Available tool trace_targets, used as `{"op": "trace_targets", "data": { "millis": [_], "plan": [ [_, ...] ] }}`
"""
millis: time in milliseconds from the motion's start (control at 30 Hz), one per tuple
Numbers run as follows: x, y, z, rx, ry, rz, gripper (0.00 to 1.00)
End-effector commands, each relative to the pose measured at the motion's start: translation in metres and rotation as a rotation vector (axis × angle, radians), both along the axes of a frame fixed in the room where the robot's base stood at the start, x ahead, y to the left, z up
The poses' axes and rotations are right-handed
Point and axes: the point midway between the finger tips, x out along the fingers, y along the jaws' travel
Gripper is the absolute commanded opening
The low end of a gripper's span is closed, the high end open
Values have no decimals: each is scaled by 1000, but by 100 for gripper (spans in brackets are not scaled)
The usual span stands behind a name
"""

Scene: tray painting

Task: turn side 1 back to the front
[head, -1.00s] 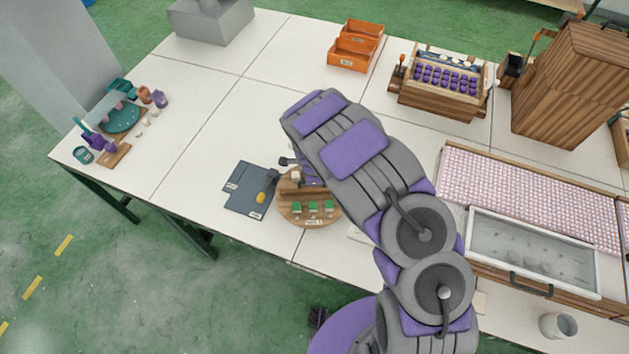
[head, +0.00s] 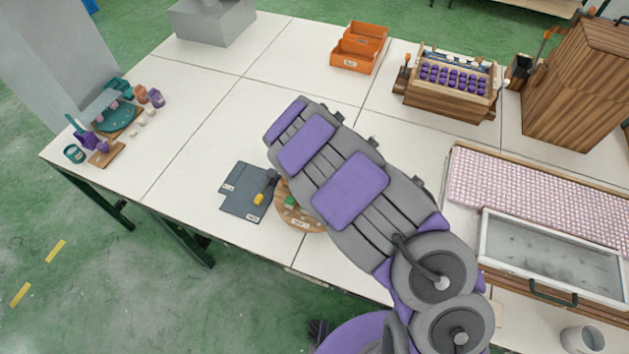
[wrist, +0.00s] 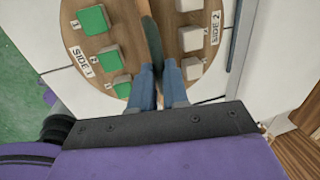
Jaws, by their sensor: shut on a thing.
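The round wooden turntable (wrist: 75,12) fills the wrist view, with a SIDE 1 label (wrist: 82,62) and green blocks (wrist: 110,58) on the left. A SIDE 2 label (wrist: 215,27) and pale blocks (wrist: 190,38) are on the right.
A dark grey mat (head: 240,180) with a small yellow-tipped tool (head: 262,190) lies just left of the turntable. Orange bins (head: 358,50) and a wooden rack of purple pieces (head: 450,85) stand farther back. The white table (head: 200,130) is clear behind the mat.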

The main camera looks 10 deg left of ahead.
Motion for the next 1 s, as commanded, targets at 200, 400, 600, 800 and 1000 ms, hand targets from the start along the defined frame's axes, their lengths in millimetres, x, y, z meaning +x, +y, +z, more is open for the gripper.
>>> {"op": "trace_targets", "data": {
  "millis": [200,400,600,800,1000],
  "plan": [
    [2,3,2,6,-7,-24,0],
    [2,3,3,7,-8,-31,0],
    [2,3,3,7,-8,-32,0],
    [2,2,2,6,-7,-31,28],
    [1,1,1,3,-5,-31,40]
  ]
}}
